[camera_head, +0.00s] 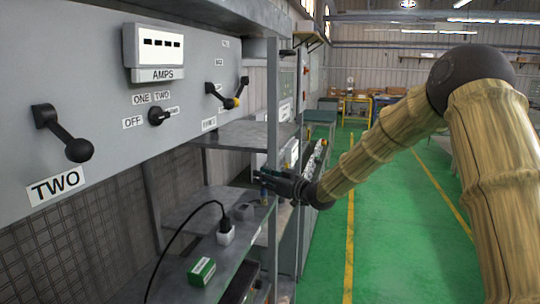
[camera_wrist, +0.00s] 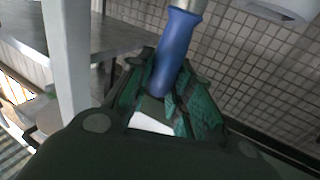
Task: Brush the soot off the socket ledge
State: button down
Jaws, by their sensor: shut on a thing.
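My gripper (camera_head: 272,184) reaches in at the right end of the shelves, past a grey upright post. In the wrist view its green-lined fingers (camera_wrist: 170,100) are shut around a blue handle (camera_wrist: 175,50) with a pale metallic part at its upper end. This looks like a brush; its bristles are out of view. The ledge (camera_head: 240,258) is a grey shelf below my gripper. I cannot make out soot on the ledge.
A green and white box (camera_head: 201,270) lies at the ledge's front left. Another shelf (camera_head: 245,135) is above. The grey post (camera_head: 272,110) stands close to my gripper and also shows in the wrist view (camera_wrist: 66,60). A grey panel with levers (camera_head: 100,100) is at left.

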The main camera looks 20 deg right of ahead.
jog(key=r, duration=0.1)
jog(key=r+p, duration=0.1)
jog(key=r, duration=0.2)
jog(key=shift+s+d+r+p, duration=0.15)
jog(key=shift+d+r+p, duration=0.1)
jog(key=shift+d+p, duration=0.15)
jog(key=shift+a+r+p, duration=0.3)
jog(key=shift+r+p, duration=0.15)
jog(key=shift+r, duration=0.5)
jog(key=shift+d, duration=0.1)
